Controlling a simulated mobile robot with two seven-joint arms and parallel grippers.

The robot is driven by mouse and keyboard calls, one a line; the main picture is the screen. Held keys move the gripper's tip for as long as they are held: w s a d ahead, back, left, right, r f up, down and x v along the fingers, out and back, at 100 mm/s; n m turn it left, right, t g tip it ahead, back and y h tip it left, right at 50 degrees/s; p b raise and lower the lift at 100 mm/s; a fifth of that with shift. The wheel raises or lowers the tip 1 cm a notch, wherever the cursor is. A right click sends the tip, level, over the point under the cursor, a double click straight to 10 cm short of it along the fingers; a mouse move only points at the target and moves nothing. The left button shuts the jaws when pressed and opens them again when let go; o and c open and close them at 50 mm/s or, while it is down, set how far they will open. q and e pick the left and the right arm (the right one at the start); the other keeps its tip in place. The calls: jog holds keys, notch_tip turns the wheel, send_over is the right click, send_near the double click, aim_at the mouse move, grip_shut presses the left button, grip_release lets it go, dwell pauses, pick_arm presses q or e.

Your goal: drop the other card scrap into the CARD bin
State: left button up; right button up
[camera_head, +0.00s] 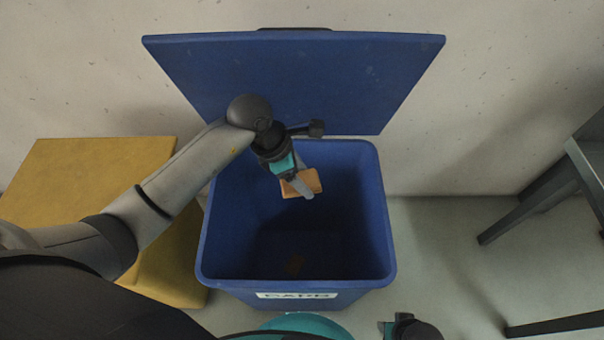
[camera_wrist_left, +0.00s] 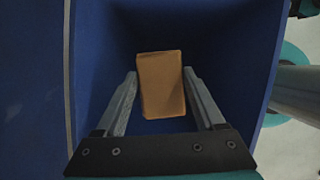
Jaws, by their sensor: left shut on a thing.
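The blue CARD bin (camera_head: 203,255) stands open in front of me, its lid (camera_head: 300,80) tilted up against the wall. My left gripper (camera_head: 302,187) is over the bin's opening and shut on an orange-brown card scrap (camera_head: 313,180). In the left wrist view the scrap (camera_wrist_left: 161,85) sits between the two finger tips, with blue bin walls around it.
A white label (camera_head: 297,295) is on the bin's front. A yellow box-like object (camera_head: 85,175) stands left of the bin, partly behind my left arm. Dark chair-like legs (camera_head: 530,205) stand at the right. The floor (camera_head: 440,250) between them and the bin is clear.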

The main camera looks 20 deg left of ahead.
pick_arm(q)
jog(key=shift+f, duration=0.1)
pick_arm(e)
jog(key=shift+w+a+r, duration=0.1)
jog(key=shift+r, duration=0.05)
pick_arm(q)
jog(key=o, duration=1.3)
jog(key=shift+a, duration=0.1)
jog(key=shift+a+r, duration=0.1)
jog(key=shift+r, duration=0.3)
jog(key=shift+p+v, duration=2.6)
jog(key=shift+v, duration=4.65)
pick_arm(e)
jog(key=s+d+f, duration=0.5)
jog(key=s+d, duration=0.1)
jog(key=s, duration=0.1)
jog(key=shift+s+f+h, duration=0.2)
jog(key=shift+s+h, duration=0.1)
jog(key=shift+s, duration=0.05)
